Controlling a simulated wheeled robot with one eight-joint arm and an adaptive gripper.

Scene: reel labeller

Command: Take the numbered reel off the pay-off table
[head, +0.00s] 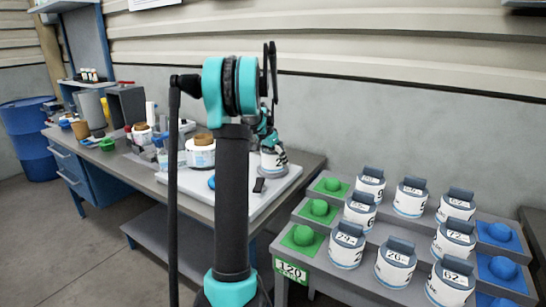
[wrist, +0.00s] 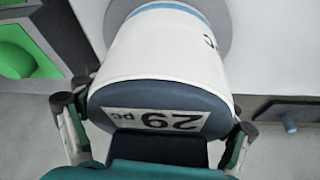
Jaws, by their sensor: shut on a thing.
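In the wrist view, my gripper (wrist: 158,115) is shut on a white reel (wrist: 165,55) with a dark grey-blue end. One finger is on each side of that end. Its label (wrist: 158,120) appears upside down and reads 29 pc. The far end of the reel is in front of a round grey disc (wrist: 228,20); whether they touch cannot be told. In the head view, my gripper (head: 266,138) is over the right part of the bench, with the reel (head: 270,163) below it at the white board (head: 283,182). My arm hides part of the board.
A stepped rack (head: 345,278) on the right carries several numbered reels, with green domes left and blue domes right. A white reel with a brown top (head: 200,152) and a dark block (head: 259,185) are on the bench near my arm. A green dome (wrist: 12,60) shows in the wrist view.

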